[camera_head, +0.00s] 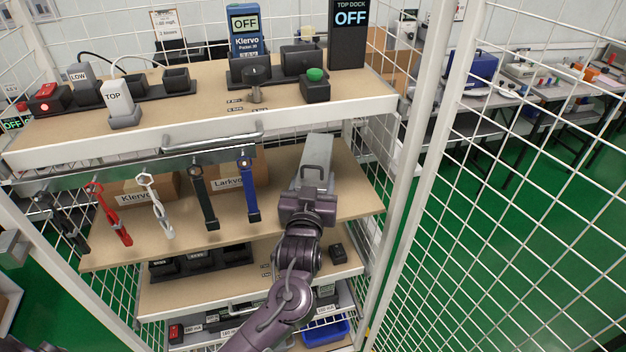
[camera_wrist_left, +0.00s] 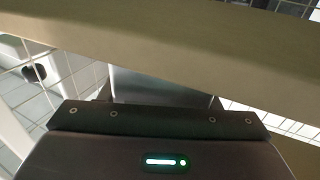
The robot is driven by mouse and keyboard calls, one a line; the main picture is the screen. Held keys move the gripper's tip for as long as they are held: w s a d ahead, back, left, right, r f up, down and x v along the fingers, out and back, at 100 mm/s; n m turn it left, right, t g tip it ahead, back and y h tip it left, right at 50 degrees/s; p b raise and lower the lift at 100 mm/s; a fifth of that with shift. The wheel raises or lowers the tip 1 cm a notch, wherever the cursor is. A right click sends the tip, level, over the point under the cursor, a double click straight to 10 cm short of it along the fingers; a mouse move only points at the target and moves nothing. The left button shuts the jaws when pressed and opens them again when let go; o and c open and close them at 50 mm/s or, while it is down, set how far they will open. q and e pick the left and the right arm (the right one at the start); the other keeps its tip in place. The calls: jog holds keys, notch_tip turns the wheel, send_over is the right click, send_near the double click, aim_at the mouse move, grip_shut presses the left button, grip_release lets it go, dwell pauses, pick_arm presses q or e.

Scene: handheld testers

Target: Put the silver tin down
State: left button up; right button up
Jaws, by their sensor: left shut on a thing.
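In the left wrist view, part of the tin (camera_wrist_left: 155,86) shows past the gripper's dark front edge, below a wide beige board. The gripper hides its near end. My right gripper is not in view.
Several straps, including a blue one (camera_head: 248,190), hang from a rail to the left. Cardboard boxes (camera_head: 225,172) stand behind them. A white frame post (camera_head: 425,150) and wire mesh close the right side.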

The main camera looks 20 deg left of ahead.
pick_arm(q)
jog(key=o, duration=1.2)
jog(key=s+d+b, duration=0.2)
jog(key=s, duration=1)
jog(key=shift+d, duration=0.2)
jog(key=shift+w, duration=0.1)
jog(key=shift+f, duration=0.1)
